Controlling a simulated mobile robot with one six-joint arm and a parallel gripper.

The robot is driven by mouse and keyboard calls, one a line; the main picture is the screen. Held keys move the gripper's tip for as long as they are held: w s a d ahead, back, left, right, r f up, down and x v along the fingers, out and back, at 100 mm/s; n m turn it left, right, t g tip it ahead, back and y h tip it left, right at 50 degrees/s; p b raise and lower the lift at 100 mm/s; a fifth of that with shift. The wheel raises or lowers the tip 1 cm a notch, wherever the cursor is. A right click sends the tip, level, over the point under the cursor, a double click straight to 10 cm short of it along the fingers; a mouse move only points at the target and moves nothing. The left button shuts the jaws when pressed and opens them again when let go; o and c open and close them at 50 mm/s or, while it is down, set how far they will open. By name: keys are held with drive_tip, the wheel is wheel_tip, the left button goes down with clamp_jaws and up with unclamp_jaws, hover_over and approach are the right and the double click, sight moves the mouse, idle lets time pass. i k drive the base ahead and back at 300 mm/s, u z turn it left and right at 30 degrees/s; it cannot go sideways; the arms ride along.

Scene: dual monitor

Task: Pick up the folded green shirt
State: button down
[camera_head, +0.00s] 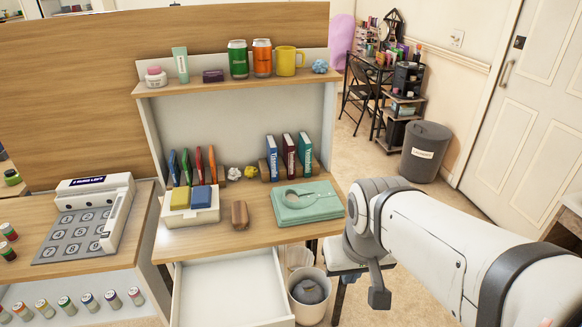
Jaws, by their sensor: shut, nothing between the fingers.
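The folded green shirt (308,209) lies flat on the right part of the wooden desk top, near its front edge. It is a pale green folded stack with a rounded greyish shape at its top, which looks like the collar opening. My gripper (379,298) hangs down to the right of the desk, beyond its right edge and lower in the picture than the shirt. It is shut and empty, apart from the shirt. Its fingertips are small and hard to make out.
A brown block (240,215) and a white box (191,214) with sponge-like blocks sit left of the shirt. Books (289,157) stand behind it. Below, an open drawer (233,291) juts out and a white bin (308,297) stands beside it. A shelf (232,86) holds cans and a mug.

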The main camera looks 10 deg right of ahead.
sight(309, 202)
drive_tip(key=z, duration=0.65)
drive_tip(key=i, duration=1.15)
drive_tip(key=u, duration=1.45)
